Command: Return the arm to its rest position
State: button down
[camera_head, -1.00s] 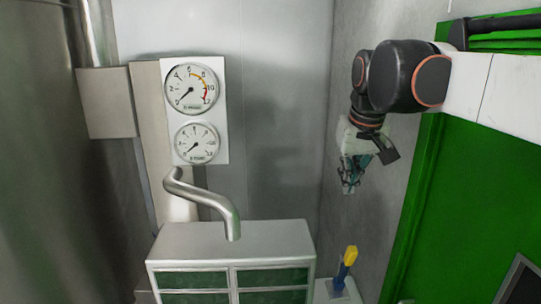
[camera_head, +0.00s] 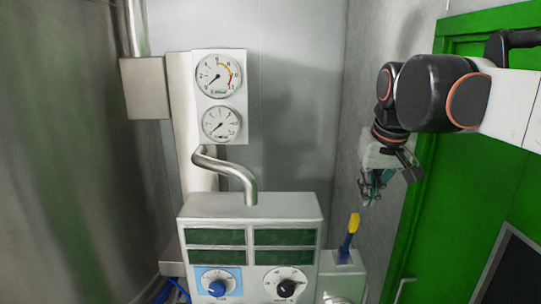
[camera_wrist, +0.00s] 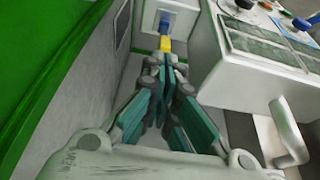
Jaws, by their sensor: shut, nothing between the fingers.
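My arm reaches in from the right in the head view, with its dark joints in front of the green door. My gripper (camera_head: 372,190) hangs below the wrist, pointing down, in front of the grey wall. In the wrist view my gripper (camera_wrist: 163,75) shows its teal-padded fingers together, shut and empty. It appears apart from the control box and the yellow-and-blue lever.
A control box (camera_head: 250,208) with dark displays, a blue knob (camera_head: 217,288) and a black knob (camera_head: 287,288) stands at lower centre. A bent pipe (camera_head: 228,168) and two gauges (camera_head: 219,75) are above. The yellow-and-blue lever (camera_head: 350,232) is right of it. A green door (camera_head: 450,190) is at right.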

jog(key=s+f+t+b, duration=0.1)
jog(key=s+f+b, duration=0.5)
jog(key=f, duration=0.8)
jog(key=s+f+t+b, duration=0.1)
jog(key=s+f+b, duration=0.5)
jog(key=f+b, duration=0.4)
jog(key=s+f+t+b, duration=0.1)
jog(key=s+f+b, duration=0.5)
jog(key=f, duration=1.2)
jog(key=b, duration=0.3)
jog(key=shift+s+a+f, duration=0.3)
jog(key=shift+a+f, duration=0.1)
